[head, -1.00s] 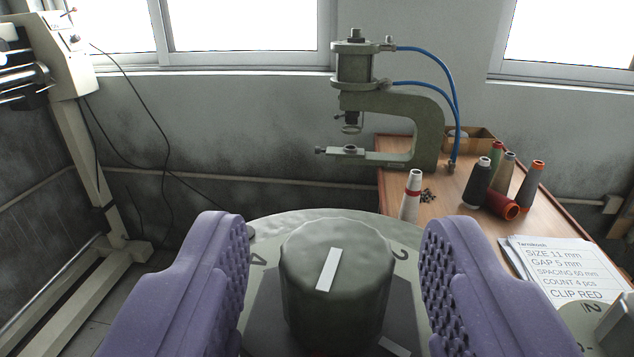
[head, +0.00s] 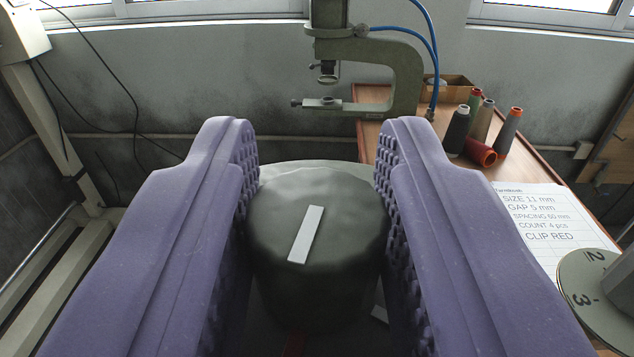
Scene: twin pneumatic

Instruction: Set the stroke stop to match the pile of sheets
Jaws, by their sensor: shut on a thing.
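The stroke stop knob (head: 340,215), dark grey-green and round with a white pointer bar (head: 306,234) on top, stands between the fingers of my gripper (head: 316,215). The purple, studded fingers are shut on the knob's sides. The white bar tilts, its upper end slightly right. The pale dial plate (head: 300,169) shows only as a strip behind the knob; its numbers are hidden by the knob and fingers. A white mark (head: 379,314) shows low at the knob's right. I see no pile of sheets that I can identify.
A C-frame press (head: 407,80) with blue hoses stands behind on a wooden table (head: 368,144). Thread spools (head: 458,130) and a cardboard box (head: 452,88) are on it. A printed card (head: 540,218) reads "SIZE 11 mm, GAP 5 mm". A second numbered dial (head: 590,297) is at lower right.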

